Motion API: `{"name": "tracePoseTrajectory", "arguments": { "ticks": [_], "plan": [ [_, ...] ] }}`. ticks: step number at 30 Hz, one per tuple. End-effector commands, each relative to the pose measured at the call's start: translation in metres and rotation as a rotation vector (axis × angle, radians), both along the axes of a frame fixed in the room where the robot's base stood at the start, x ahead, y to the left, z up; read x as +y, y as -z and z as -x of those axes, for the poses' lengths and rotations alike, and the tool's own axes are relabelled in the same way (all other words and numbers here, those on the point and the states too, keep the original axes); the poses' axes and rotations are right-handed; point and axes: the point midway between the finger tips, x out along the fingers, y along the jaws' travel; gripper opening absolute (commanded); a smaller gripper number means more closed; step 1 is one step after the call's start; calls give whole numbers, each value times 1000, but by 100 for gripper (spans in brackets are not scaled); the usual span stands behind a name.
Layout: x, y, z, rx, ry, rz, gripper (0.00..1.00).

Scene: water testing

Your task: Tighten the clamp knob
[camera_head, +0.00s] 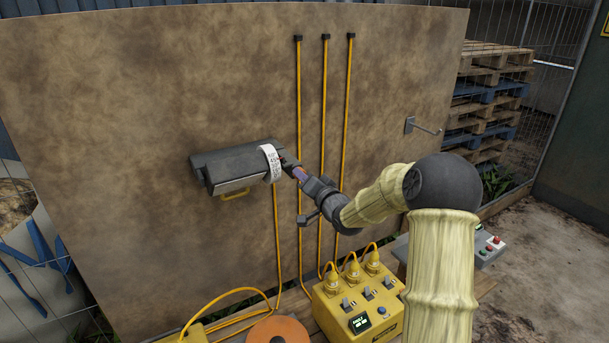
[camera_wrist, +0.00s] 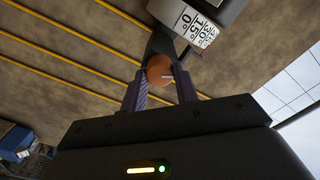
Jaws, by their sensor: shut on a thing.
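The clamp knob shows in the wrist view as a round orange-brown knob (camera_wrist: 159,69) on a dark stem. My gripper (camera_wrist: 160,82) has its two purple-grey fingers shut on the knob, one on each side. In the head view my gripper (camera_head: 291,168) reaches from the right to the right end of a dark grey device (camera_head: 228,166) on the brown wall. A white ring with printed marks (camera_head: 270,163) sits at that end, and it also shows in the wrist view (camera_wrist: 197,27). The knob is mostly hidden by my gripper in the head view.
Yellow cables (camera_head: 324,130) run up the brown wall (camera_head: 120,90) behind my arm. A yellow power box (camera_head: 353,305) with plugs stands below. An orange disc (camera_head: 277,330) lies at the bottom.

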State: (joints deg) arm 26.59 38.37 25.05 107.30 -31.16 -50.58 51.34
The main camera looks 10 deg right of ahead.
Motion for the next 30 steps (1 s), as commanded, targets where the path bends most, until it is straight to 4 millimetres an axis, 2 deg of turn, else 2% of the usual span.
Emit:
{"name": "tracePoseTrajectory", "arguments": {
  "ticks": [9,15,30],
  "plan": [
    [-2,-1,0,90,3,-273,7],
    [-2,0,0,130,3,-394,7],
    [-1,1,0,158,2,-482,7]
  ]
}}
